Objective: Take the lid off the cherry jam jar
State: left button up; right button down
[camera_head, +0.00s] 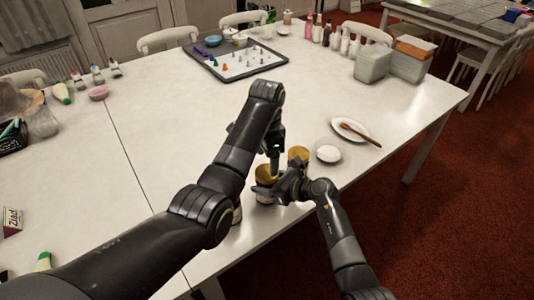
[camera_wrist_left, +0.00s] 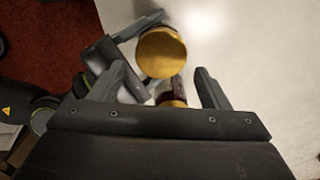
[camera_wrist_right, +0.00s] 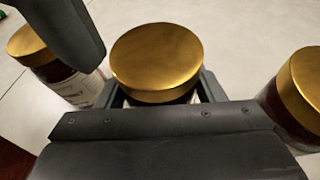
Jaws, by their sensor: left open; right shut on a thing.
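Several jars with gold lids stand near the table's front edge; I cannot read which one is cherry jam. My right gripper (camera_head: 272,190) is shut around one jar (camera_head: 263,199), just below its gold lid (camera_wrist_right: 157,60). That lid is on the jar. My left gripper (camera_head: 274,165) is open, pointing down just above the jars. In the left wrist view, a gold lid (camera_wrist_left: 162,53) lies beyond its fingertips, and a dark red jar (camera_wrist_left: 172,92) shows between its fingers. The left gripper holds nothing.
Other gold-lidded jars flank the held one, at left (camera_wrist_right: 35,48) and right (camera_wrist_right: 300,90) in the right wrist view. A white bowl (camera_head: 328,153) and a plate with a wooden spoon (camera_head: 350,130) stand to the right. The table's middle is clear.

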aim_at(267, 172)
pick_arm(q)
jog(key=n, duration=0.2)
jog(key=r+n, duration=0.1)
jog(key=n, duration=0.4)
jog(key=shift+r, duration=0.3)
jog(key=n, duration=0.2)
jog(key=r+n, duration=0.1)
jog(key=n, duration=0.5)
jog(key=shift+r+n, duration=0.3)
jog(key=shift+n, duration=0.1)
jog(key=shift+f, duration=0.3)
notch_tip(267, 172, down, 7)
jog(key=shift+f, duration=0.15)
jog(key=c, duration=0.8)
jog(key=shift+n, duration=1.5)
